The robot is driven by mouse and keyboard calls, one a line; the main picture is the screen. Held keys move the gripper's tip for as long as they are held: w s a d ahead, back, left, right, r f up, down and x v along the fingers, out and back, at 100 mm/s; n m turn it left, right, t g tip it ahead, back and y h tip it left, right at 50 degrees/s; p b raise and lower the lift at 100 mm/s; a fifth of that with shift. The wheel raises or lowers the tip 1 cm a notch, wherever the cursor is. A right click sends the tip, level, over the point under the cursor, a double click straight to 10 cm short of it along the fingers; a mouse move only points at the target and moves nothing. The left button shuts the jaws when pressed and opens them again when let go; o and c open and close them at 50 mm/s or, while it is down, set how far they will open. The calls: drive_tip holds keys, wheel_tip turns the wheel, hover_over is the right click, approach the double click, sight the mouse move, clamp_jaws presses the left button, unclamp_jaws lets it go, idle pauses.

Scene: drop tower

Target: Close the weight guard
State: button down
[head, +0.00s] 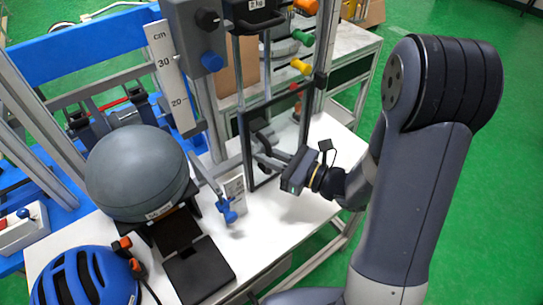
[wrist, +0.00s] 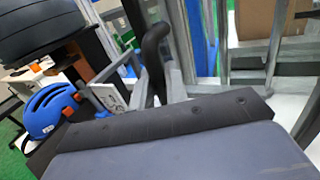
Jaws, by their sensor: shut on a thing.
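The weight guard (head: 247,160) is a dark rectangular frame on the drop tower, in the middle of the head view. Its exact angle to the tower is hard to judge. A black curved handle (head: 259,139) stands out from it and also shows in the wrist view (wrist: 154,55). My gripper (head: 268,160) reaches in from the right and is shut on the handle. The grip itself is partly hidden by the gripper body.
A black weight (head: 258,20) sits high in the tower, beside a scale (head: 168,75). A grey ball (head: 137,172), a blue helmet (head: 85,278) and a blue knob (head: 228,212) are to the left. The white tabletop (head: 265,232) is clear in front.

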drive_tip(key=shift+a+r, duration=0.1)
drive_tip(key=c, duration=1.5)
unclamp_jaws()
drive_tip(key=shift+w+a, duration=0.1)
drive_tip(key=shift+a, duration=0.05)
drive_tip(key=shift+d, duration=0.2)
drive_tip(key=shift+d, duration=0.25)
drive_tip(key=v, duration=1)
drive_tip(key=shift+a, duration=0.1)
drive_tip(key=shift+x, duration=5.2)
